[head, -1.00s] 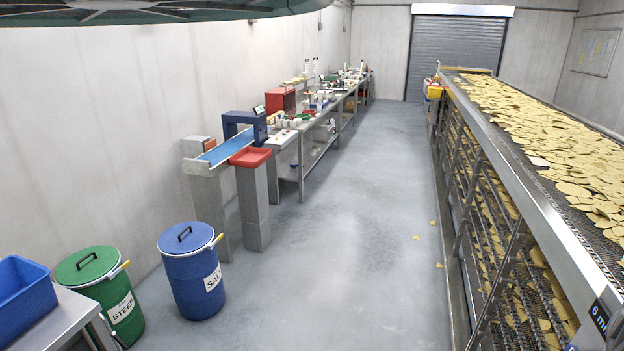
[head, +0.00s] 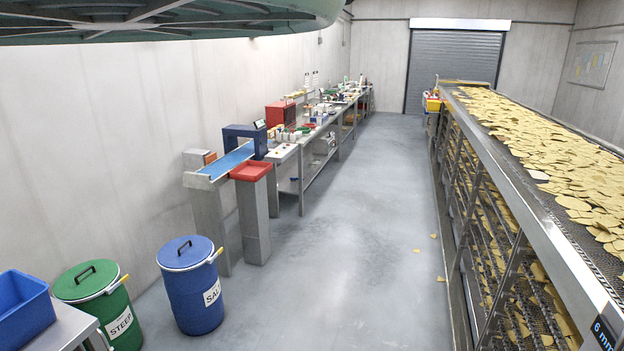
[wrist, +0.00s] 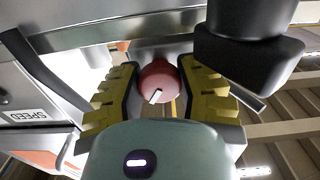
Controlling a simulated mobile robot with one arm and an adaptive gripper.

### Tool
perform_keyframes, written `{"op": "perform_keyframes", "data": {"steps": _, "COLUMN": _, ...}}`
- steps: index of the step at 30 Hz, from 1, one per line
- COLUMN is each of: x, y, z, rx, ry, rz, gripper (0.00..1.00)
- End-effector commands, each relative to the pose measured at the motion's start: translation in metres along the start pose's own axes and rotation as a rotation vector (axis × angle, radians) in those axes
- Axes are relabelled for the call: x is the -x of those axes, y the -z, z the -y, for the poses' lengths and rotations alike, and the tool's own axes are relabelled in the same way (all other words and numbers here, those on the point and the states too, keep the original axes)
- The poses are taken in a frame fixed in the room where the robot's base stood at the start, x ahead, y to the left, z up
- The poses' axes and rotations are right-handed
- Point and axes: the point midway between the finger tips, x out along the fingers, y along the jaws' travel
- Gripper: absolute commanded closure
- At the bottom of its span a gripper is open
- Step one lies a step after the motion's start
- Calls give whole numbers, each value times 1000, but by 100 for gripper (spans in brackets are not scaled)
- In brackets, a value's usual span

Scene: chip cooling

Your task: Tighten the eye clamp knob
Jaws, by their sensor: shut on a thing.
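The knob (wrist: 159,78) shows in the middle of the wrist view as a round red ball with a white pointer mark on its face. My gripper (wrist: 160,88) has its yellow ribbed fingers on both sides of the knob and is shut on it. The eye clamp behind the knob is mostly hidden, and I cannot tell how tight it is. Neither the knob nor my gripper shows in the head view.
In the wrist view, a black part (wrist: 248,55) hangs close at the upper right and a SPEED label (wrist: 22,115) is at left. In the head view, a chip conveyor (head: 545,235) runs along the right, barrels (head: 190,290) stand at left, and the aisle floor (head: 360,240) is mostly clear.

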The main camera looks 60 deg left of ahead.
Motion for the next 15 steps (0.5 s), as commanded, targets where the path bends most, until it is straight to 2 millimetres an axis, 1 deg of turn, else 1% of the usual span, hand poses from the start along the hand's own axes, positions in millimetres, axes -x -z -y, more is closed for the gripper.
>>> {"op": "perform_keyframes", "data": {"steps": 14, "x": 0, "y": 1, "z": 0, "rx": 14, "ry": -1, "rz": -4, "gripper": 100}}
{"op": "perform_keyframes", "data": {"steps": 15, "x": 0, "y": 1, "z": 0, "rx": 14, "ry": -1, "rz": -4, "gripper": 61}}
